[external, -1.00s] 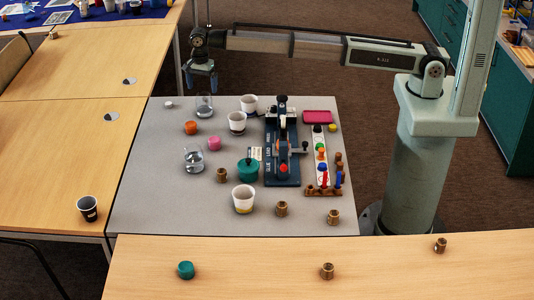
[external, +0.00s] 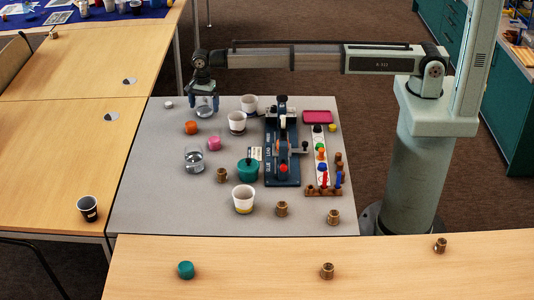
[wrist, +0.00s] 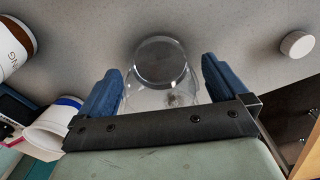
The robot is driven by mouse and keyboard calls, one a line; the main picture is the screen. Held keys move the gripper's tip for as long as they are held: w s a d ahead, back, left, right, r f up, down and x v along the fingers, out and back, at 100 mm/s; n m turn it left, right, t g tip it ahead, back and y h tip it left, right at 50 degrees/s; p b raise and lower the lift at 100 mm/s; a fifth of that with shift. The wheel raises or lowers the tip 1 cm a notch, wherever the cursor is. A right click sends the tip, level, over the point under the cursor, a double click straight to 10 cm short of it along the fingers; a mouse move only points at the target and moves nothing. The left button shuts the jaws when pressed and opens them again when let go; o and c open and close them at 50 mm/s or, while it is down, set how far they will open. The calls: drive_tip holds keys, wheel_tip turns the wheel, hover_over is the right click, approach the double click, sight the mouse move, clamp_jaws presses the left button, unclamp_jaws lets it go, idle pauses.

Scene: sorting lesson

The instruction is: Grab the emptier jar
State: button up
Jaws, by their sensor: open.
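A clear jar (external: 207,112) stands at the back left of the grey table, below and partly behind my gripper (external: 204,104). In the wrist view the same clear jar (wrist: 160,62) sits between the two blue fingers of my gripper (wrist: 160,80). The fingers are spread, one on each side, with a visible gap to the glass near the tips. The jar looks mostly see-through, with a small greyish patch low in it. A second clear jar (external: 194,159) stands nearer the camera on the same table; its fill level is too small to tell.
White cups (external: 237,123) stand to the right, beside a blue press (external: 283,165). A small white disc (wrist: 297,44) lies right of the jar in the wrist view.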

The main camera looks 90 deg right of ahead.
drive_tip(key=c, duration=1.2)
drive_tip(key=shift+r, duration=0.15)
wheel_tip(320, 180, up, 10)
drive_tip(key=shift+f, duration=0.2)
idle(0.7)
